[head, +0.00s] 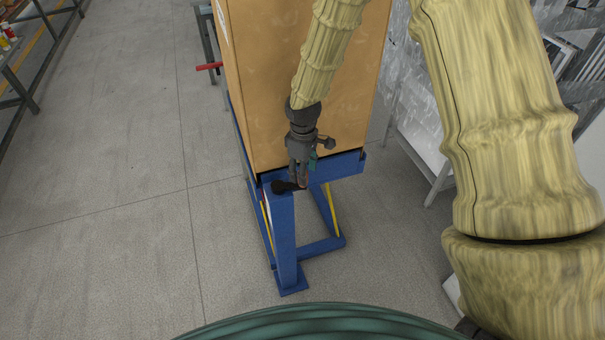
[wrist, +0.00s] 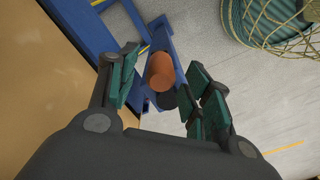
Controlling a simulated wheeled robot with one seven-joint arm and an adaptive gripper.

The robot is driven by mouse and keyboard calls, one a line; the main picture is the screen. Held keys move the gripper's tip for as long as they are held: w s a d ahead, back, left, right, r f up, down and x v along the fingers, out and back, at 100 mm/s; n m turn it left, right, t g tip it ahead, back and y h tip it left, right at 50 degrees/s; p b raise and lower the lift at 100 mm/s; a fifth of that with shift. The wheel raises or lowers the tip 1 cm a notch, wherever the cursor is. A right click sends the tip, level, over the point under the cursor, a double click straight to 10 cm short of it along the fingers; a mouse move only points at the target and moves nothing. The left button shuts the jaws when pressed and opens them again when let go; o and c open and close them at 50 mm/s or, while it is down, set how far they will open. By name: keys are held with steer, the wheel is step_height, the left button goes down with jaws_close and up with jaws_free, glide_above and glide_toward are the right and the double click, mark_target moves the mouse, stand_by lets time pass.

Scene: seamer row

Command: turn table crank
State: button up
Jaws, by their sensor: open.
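The blue lift table (head: 286,240) carries a large tan box and has an upright post at its near side. A black crank part (head: 284,187) sits at the top of that post. The crank's orange-brown handle (wrist: 161,71) shows in the wrist view, with a dark round part (wrist: 166,99) beside it. My gripper (head: 302,178) is at the top of the post, next to the crank. In the wrist view my gripper (wrist: 163,82) is open, with its green-padded fingers on either side of the handle. I cannot tell whether either finger touches it.
The tan box (head: 280,90) stands close behind my gripper. A grey-framed stand (head: 440,180) is to the right, and a bench (head: 12,65) is at the far left. A red bar (head: 208,67) sticks out behind the box. The floor (head: 110,190) at left is clear.

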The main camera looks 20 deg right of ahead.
steer(key=shift+s+f, duration=0.15)
steer(key=shift+f, duration=0.25)
steer(key=shift+w+f, duration=0.25)
steer(key=shift+f, duration=0.75)
steer(key=shift+s+p, duration=0.15)
steer(key=shift+p, duration=0.15)
jaws_close()
